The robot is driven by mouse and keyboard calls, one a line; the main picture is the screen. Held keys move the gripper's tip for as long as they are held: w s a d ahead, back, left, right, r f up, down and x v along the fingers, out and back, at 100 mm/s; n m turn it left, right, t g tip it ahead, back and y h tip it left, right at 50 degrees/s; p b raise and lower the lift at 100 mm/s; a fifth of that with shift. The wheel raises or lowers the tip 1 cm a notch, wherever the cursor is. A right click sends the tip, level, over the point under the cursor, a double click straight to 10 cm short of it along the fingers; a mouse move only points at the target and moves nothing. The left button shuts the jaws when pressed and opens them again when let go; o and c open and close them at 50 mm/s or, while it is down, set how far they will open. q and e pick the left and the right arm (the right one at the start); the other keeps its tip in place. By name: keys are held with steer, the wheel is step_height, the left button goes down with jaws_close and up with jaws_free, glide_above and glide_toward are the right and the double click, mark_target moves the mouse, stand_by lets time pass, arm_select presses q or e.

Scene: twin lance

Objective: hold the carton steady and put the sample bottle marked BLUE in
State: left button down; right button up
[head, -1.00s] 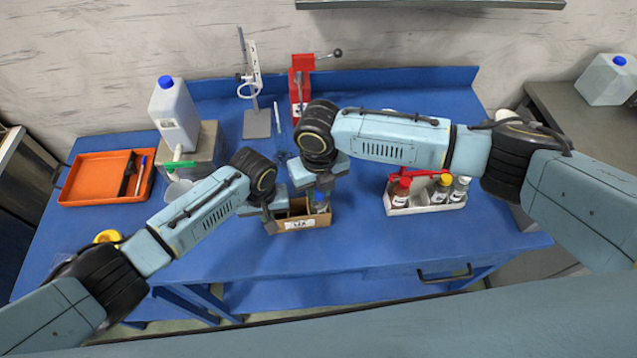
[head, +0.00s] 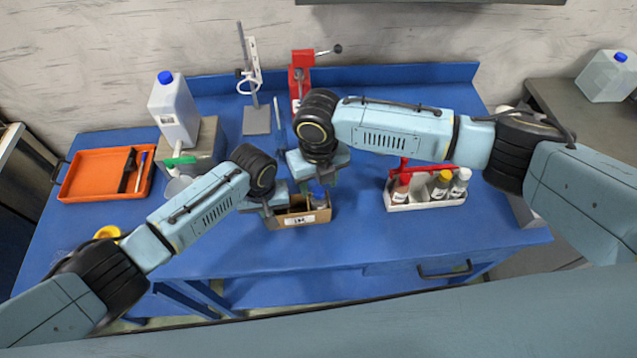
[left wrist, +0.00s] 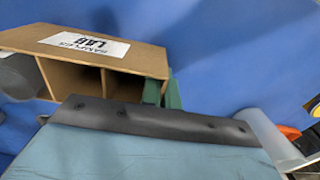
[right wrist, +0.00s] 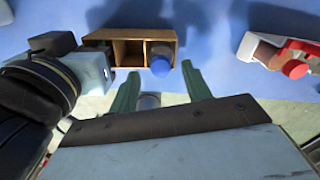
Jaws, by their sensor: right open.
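The cardboard carton (head: 309,220) stands on the blue table with its labelled side toward me; it also shows in the left wrist view (left wrist: 120,50). A blue-capped bottle (head: 319,201) stands in its right-hand compartment. In the right wrist view its blue cap (right wrist: 160,66) shows in that compartment; I cannot read its marking. My right gripper (right wrist: 160,88) is open, its green fingers apart and clear of the cap. My left gripper (left wrist: 162,92) is shut on the carton's end wall, its fingers close together there; in the head view it is at the carton's left end.
A white rack (head: 426,204) with several bottles and a red-handled thing stands to the right. An orange tray (head: 85,195), a large jug (head: 172,115), a clamp stand (head: 256,121) and a red press (head: 302,60) stand farther back. The front table is clear.

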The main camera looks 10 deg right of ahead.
step_height(320, 180, up, 10)
steer(key=shift+r, duration=0.25)
stand_by(0.4)
arm_select(q)
steer(key=c, duration=1.6)
jaws_free()
steer(key=shift+r, duration=0.15)
